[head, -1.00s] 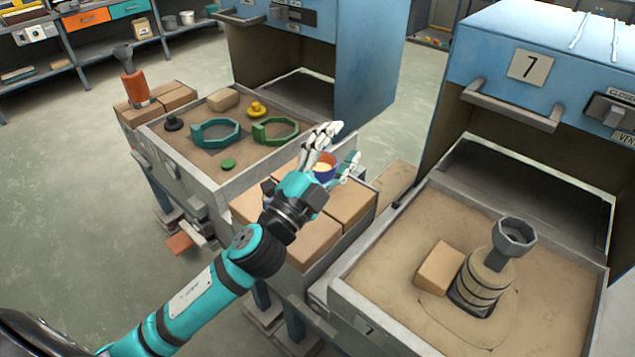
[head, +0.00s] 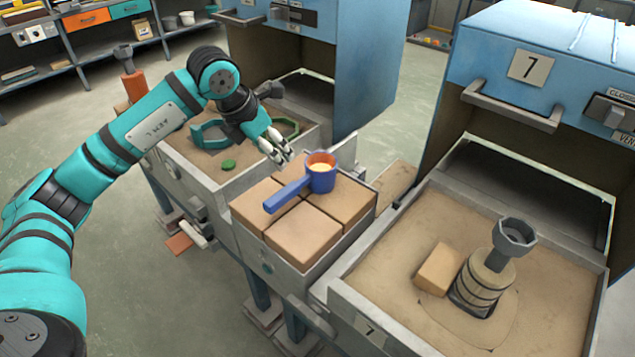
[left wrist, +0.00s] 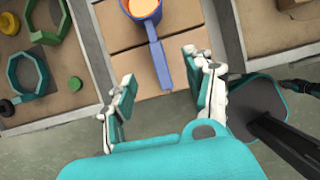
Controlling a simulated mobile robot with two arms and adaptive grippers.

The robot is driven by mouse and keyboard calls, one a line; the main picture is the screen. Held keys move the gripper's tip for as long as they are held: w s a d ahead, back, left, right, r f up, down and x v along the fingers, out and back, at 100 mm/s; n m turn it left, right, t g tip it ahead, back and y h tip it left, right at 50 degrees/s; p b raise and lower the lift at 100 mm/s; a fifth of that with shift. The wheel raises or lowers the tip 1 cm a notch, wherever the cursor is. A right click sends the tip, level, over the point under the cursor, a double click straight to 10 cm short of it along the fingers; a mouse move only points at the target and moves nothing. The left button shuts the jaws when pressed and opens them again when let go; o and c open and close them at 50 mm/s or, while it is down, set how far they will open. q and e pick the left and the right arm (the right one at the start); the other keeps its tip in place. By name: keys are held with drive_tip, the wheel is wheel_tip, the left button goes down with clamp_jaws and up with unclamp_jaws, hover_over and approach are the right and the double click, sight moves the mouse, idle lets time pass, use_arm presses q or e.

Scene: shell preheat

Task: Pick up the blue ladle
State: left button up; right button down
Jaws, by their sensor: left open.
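The blue ladle (head: 322,178) rests on the brick-topped stand between the two sand trays. Its cup holds something orange and pale, and its handle (head: 288,194) points to the lower left in the head view. My left gripper (head: 280,150) is just behind and left of the ladle in the head view, apart from it and empty. In the left wrist view the ladle (left wrist: 159,62) lies ahead, its handle end reaching towards the gap between my open left fingers (left wrist: 160,92).
The stand's bricks (head: 303,231) sit inside a grey rim. The left sand tray holds green rings (head: 210,134) and a small green disc (head: 228,164). The right tray (head: 390,250) holds a brick (head: 438,268) and a banded mould with a grey funnel (head: 514,236). Blue cabinets stand behind.

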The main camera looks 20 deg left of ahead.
sight(293, 185)
use_arm(q)
drive_tip(key=shift+y, duration=0.3)
drive_tip(key=x, duration=0.8)
drive_tip(key=a+p+x, duration=0.1)
drive_tip(key=x, duration=0.3)
drive_tip(key=shift+f, duration=0.1)
drive_tip(key=x, duration=0.5)
drive_tip(key=shift+s+d+f+p, duration=0.15)
drive_tip(key=shift+d+p, duration=0.1)
drive_tip(key=shift+p, duration=0.15)
drive_tip(key=shift+r, duration=0.2)
clamp_jaws()
